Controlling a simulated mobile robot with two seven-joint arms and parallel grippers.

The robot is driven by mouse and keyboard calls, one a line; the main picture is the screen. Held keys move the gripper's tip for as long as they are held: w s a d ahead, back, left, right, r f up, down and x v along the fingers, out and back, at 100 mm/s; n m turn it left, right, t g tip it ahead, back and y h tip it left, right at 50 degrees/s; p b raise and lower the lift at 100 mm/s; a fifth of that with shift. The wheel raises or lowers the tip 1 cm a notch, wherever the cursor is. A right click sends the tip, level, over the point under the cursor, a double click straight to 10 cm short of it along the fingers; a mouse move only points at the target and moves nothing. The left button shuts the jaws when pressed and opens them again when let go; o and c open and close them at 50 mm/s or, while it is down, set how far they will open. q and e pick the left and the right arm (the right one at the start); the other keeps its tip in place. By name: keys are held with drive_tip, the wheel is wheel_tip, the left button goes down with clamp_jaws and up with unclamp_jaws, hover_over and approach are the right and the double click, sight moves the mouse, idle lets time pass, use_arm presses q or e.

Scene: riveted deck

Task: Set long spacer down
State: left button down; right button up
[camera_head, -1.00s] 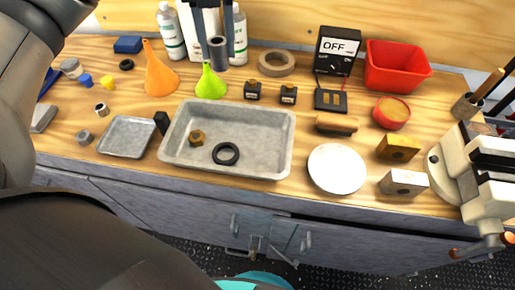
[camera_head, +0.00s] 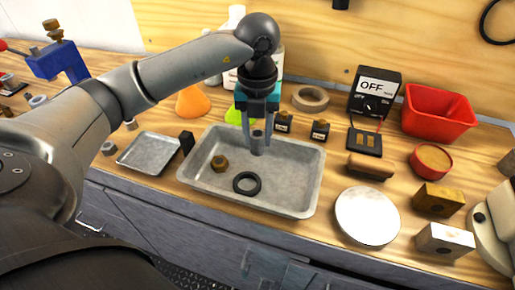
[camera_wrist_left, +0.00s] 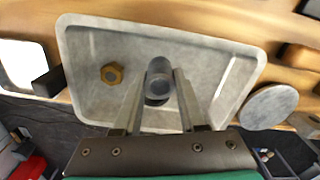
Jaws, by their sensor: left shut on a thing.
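The long spacer, a grey tube (camera_head: 257,142), is held upright between the fingers of my left gripper (camera_head: 257,128). In the left wrist view the gripper (camera_wrist_left: 155,95) is shut on the spacer (camera_wrist_left: 159,72), whose round end faces the camera. It is over the back part of the grey metal tray (camera_head: 306,187); I cannot tell if its lower end touches the tray floor. In the tray lie a brass nut (camera_head: 219,163) and a black ring (camera_head: 246,183). The ring is mostly hidden behind the spacer in the wrist view. My right gripper is not in view.
A black block (camera_head: 187,143) and a small shallow tray (camera_head: 150,153) stand left of the tray. A white disc (camera_head: 366,216) lies to its right. The tray's right part is clear.

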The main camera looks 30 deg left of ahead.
sight(258, 148)
use_arm(q)
wheel_tip(258, 148, down, 4)
drive_tip(key=shift+r+b, duration=0.15)
drive_tip(key=shift+b, duration=0.3)
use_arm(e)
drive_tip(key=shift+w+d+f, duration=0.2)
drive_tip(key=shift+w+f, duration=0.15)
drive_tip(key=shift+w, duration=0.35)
use_arm(q)
drive_tip(key=shift+f, duration=0.2)
drive_tip(key=shift+f, duration=0.15)
drive_tip(key=shift+c, duration=2.3)
unclamp_jaws()
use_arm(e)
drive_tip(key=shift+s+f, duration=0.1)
